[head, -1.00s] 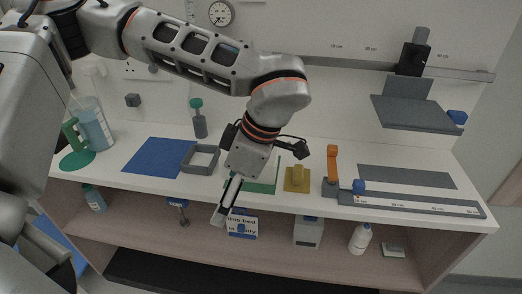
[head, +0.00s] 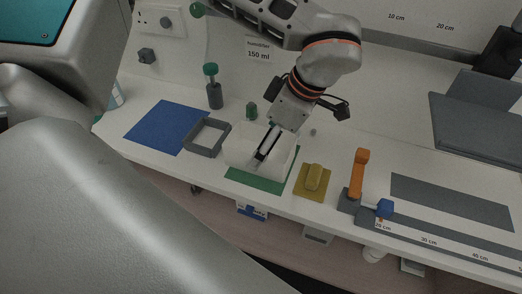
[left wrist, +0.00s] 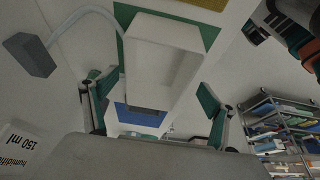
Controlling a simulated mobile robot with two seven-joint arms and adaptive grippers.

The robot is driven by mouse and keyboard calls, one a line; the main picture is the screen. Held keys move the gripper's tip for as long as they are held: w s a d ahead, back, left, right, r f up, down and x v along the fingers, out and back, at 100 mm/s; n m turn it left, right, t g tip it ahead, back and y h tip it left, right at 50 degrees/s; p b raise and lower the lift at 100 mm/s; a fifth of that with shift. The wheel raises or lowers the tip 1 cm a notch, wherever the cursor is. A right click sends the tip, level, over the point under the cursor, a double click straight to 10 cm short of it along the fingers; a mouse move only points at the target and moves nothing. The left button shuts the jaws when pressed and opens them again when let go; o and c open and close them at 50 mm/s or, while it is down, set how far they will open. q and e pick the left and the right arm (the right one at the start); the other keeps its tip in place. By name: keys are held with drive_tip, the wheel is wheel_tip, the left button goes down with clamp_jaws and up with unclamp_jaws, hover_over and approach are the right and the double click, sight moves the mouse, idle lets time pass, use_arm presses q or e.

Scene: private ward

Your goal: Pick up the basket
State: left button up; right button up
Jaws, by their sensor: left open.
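Nothing in view is clearly a basket. A white box-like object (head: 241,151) stands on a green mat (head: 245,182) on the counter. My left gripper (head: 267,146) points down over this box in the head view. In the left wrist view the white box (left wrist: 165,55) lies between the open fingers of the gripper (left wrist: 156,92), with space on both sides. A hollow grey square frame (head: 221,145) lies just left of the box. My right gripper is not in view.
A blue mat (head: 165,127) lies to the left, with a green-topped grey bottle (head: 213,90) behind. A yellow block (head: 314,178), an orange upright handle (head: 357,172) and a blue knob (head: 384,208) stand to the right. A lower shelf holds several items.

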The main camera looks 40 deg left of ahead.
use_arm(q)
drive_tip(key=x, duration=0.3)
drive_tip(key=shift+w+a+f, duration=0.15)
drive_tip(key=shift+w+f, duration=0.05)
drive_tip(key=shift+f, duration=0.1)
drive_tip(key=shift+a+f, duration=0.1)
drive_tip(key=shift+f, duration=0.15)
drive_tip(key=c, duration=1.3)
drive_tip(key=shift+o, duration=0.2)
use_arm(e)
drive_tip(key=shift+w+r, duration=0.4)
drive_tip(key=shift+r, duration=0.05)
use_arm(q)
drive_tip(key=shift+r, duration=0.1)
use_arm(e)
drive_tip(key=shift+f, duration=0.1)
use_arm(q)
drive_tip(key=shift+r, duration=0.5)
wheel_tip(320, 180, up, 19)
drive_tip(key=p, duration=0.1)
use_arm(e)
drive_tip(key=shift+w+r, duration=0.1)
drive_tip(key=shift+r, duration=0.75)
